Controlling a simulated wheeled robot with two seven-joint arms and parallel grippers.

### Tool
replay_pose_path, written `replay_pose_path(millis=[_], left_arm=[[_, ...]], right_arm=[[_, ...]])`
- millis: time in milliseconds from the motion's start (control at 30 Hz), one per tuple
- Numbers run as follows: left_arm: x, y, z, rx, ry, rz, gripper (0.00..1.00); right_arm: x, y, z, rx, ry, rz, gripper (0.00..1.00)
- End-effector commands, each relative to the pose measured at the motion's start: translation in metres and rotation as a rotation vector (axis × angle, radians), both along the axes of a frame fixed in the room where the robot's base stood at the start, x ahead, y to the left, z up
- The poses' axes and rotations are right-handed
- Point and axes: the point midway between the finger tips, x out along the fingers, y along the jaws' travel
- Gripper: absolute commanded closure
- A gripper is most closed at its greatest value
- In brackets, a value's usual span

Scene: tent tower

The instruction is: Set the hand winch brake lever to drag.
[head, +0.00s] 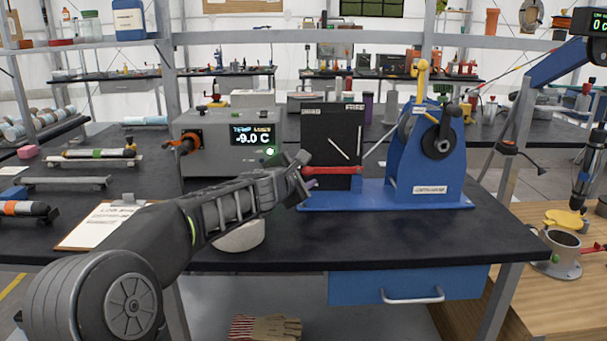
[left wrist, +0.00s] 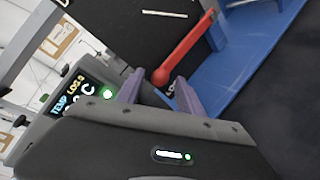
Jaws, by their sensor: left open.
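The hand winch (head: 425,160) is a blue stand with a black drum wheel, on a blue base plate. A red lever (head: 335,170) lies nearly level across the lower part of a black panel (head: 330,125) on the winch; I take it for the brake lever. My left gripper (head: 304,178) is open at the lever's left end. In the left wrist view the red lever (left wrist: 187,48) has its rounded end just ahead of the gap between the purple fingertips (left wrist: 158,80). Contact cannot be told. The panel's small markings are unreadable. My right gripper is not in view.
A grey box with a temperature display (head: 255,135) stands left of the winch. A clipboard (head: 100,225) and a round pale object (head: 240,237) lie nearer on the dark bench (head: 400,240). Bare bench lies in front of the winch.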

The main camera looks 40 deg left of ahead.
Motion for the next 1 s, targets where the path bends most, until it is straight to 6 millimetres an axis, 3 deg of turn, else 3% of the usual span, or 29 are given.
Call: replay_pose_path(millis=[267,800,1000], left_arm=[[0.0025,0.0005,-0.0006,0.000,0.000,0.000,0.56],[0.0022,0.0004,-0.0006,-0.001,0.000,0.000,0.99],[0.0022,0.0003,-0.0007,-0.001,0.000,0.000,1.00]], right_arm=[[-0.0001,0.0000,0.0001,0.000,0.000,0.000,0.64],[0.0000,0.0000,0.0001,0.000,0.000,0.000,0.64],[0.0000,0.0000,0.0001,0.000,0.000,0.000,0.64]])
